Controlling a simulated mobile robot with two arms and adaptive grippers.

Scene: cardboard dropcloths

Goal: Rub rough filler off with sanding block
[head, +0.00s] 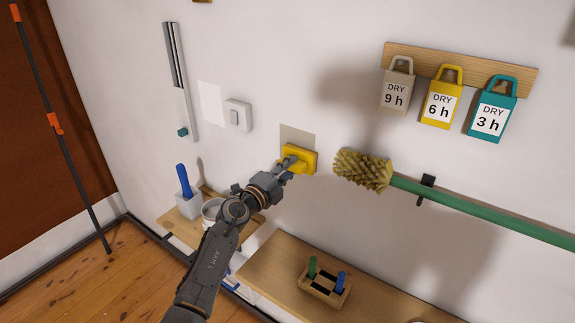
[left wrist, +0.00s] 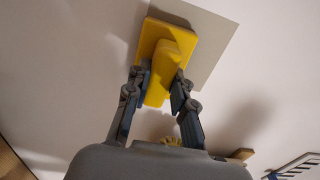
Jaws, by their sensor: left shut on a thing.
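The yellow sanding block (head: 309,160) is at the wall, over the lower part of a grey-beige square patch of filler (head: 297,133). My left gripper (head: 290,163) is shut on the block's raised grip. In the left wrist view, the block (left wrist: 152,40) sits between my two fingers (left wrist: 161,86), and the filler patch (left wrist: 213,45) shows beyond its right side. The block looks flat to the wall, but I cannot tell whether it touches. It hides part of the patch. My right gripper is not in view.
A brush head (head: 362,170) on a green pole (head: 480,208) is close right of the block. A light switch (head: 237,115) is to the left. Hanging DRY tags (head: 441,105) are upper right. A wooden shelf (head: 270,262) with a small holder (head: 325,291) lies below.

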